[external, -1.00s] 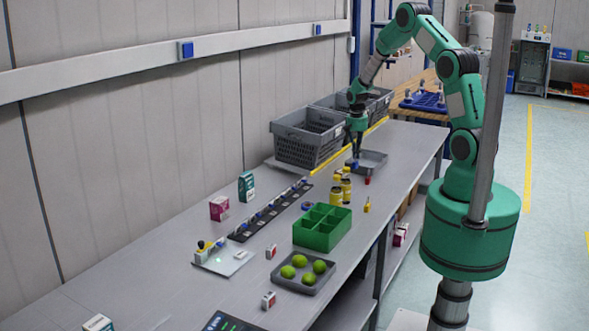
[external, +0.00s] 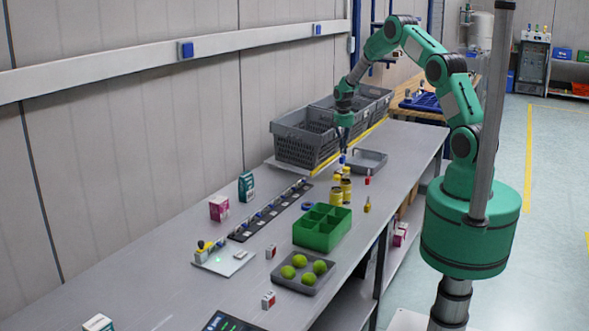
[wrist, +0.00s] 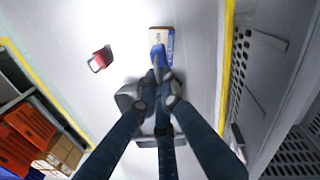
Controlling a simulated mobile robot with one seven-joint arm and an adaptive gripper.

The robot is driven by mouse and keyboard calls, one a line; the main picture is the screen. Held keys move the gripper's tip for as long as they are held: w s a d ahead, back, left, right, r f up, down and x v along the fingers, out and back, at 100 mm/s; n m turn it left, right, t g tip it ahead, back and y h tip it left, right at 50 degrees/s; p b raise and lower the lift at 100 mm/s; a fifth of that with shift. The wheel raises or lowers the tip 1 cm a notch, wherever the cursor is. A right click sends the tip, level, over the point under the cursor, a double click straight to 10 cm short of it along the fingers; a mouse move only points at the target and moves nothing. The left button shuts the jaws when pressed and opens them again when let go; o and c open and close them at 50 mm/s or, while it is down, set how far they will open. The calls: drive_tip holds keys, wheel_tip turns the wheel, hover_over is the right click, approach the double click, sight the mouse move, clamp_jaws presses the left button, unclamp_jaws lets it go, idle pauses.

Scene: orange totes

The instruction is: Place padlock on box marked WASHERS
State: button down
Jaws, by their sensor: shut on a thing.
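My gripper (wrist: 158,82) points down over the bench, shut on a small blue padlock (wrist: 157,56). In the external view my gripper (external: 344,146) is just left of the grey tray, with the blue padlock (external: 343,158) at its fingertips. In the wrist view a small tan box with a blue face (wrist: 162,38) lies just beyond the padlock, which overlaps it in the picture. I cannot tell whether they touch. No WASHERS marking is readable, and my fingers hide part of the padlock.
A red padlock-like item (wrist: 101,59) lies to the left in the wrist view. The grey tray (external: 379,155) is beside my gripper. Grey crates (external: 291,151) stand beyond a yellow line. Yellow jars (external: 337,196) and a green divided bin (external: 321,242) are nearer the camera.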

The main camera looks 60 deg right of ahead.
sight(344, 156)
drive_tip(key=shift+f, duration=1.75)
drive_tip(key=shift+f, duration=0.1)
drive_tip(key=c, duration=1.9)
unclamp_jaws()
drive_tip(key=shift+c, duration=0.2)
wheel_tip(344, 156, up, 12)
drive_tip(key=shift+w, duration=0.25)
